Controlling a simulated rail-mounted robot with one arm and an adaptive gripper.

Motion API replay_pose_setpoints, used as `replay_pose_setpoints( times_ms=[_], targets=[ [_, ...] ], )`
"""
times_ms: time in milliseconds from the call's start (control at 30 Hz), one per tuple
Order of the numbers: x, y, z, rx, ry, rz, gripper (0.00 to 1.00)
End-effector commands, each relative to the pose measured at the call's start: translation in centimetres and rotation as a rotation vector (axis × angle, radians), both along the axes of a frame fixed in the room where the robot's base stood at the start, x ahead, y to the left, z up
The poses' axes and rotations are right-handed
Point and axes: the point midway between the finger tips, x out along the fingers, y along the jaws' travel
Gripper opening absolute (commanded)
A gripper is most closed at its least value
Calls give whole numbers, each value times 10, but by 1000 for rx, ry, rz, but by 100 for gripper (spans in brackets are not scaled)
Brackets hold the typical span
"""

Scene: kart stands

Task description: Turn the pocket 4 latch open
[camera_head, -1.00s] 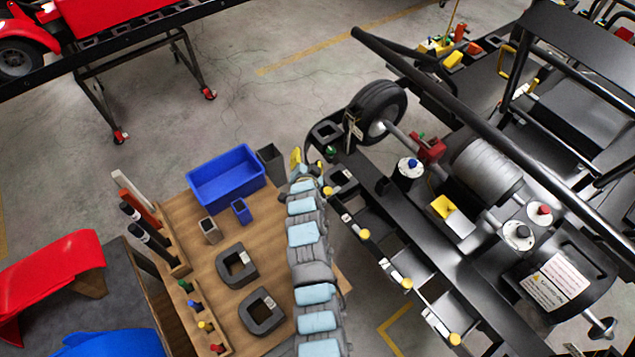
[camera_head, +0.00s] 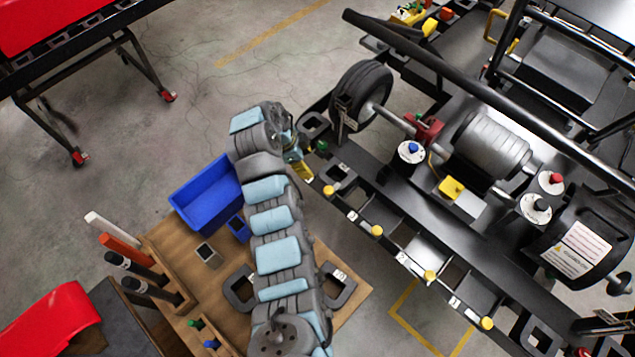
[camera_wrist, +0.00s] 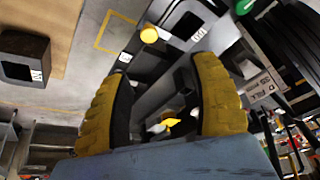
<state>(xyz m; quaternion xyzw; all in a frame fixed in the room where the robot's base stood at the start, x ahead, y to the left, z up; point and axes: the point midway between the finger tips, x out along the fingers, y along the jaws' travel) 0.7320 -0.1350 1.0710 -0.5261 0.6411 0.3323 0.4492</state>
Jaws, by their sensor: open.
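My gripper (camera_head: 304,170) is at the near rail (camera_head: 390,247) of the black kart stand, beside the rail's upper-left end. In the wrist view its two yellow fingers (camera_wrist: 163,75) are apart with nothing held between them. The rail carries a row of latches with round yellow knobs. The knob nearest my gripper (camera_head: 329,190) is just right of and below the fingers, apart from them. In the wrist view a yellow knob (camera_wrist: 149,35) shows near the left finger's tip, with a small white label beside it. I cannot read which pocket is number 4.
More yellow knobs (camera_head: 377,230) run down the rail. A tire (camera_head: 362,92) and a green knob (camera_head: 322,146) are close by. The wooden bench (camera_head: 352,298) with a blue bin (camera_head: 205,194) stands left, partly under my arm. Floor is clear above the bin.

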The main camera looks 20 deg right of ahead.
Motion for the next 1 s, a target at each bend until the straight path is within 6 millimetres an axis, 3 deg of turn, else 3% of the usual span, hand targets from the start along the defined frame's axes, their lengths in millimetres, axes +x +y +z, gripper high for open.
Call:
replay_pose_setpoints(
  times_ms=[267,1000],
  targets=[
    [-15,-1,1,6,49,-76,62],
    [-23,-31,-76,5,46,-73,62]
  ],
)
